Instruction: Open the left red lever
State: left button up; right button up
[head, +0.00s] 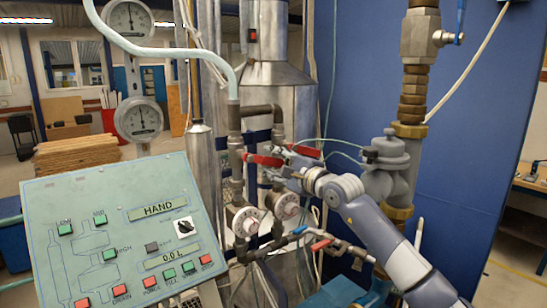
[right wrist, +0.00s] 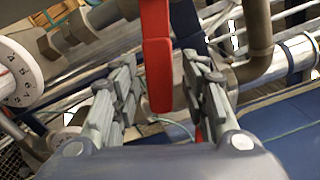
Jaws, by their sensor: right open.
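The left red lever (head: 262,159) sits on a vertical pipe left of centre in the head view and lies roughly level. A second red lever (head: 305,151) shows just right of it, behind my right gripper (head: 288,163). My right gripper is at the levers, its fingertips close to the right end of the left lever. In the right wrist view the gripper (right wrist: 165,90) is open, and a red lever (right wrist: 157,62) stands between its two fingers, with gaps on both sides. My left gripper is out of view.
A green control panel (head: 120,235) stands at front left. Round meters (head: 242,218) hang below the levers. A thick valve pipe (head: 390,165) stands right of them, close to my right arm. A small red-handled valve (head: 321,244) is lower down.

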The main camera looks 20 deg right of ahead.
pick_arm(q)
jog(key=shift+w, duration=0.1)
pick_arm(e)
jog(key=shift+w, duration=0.15)
grip_shut()
jog(key=shift+f, duration=0.15)
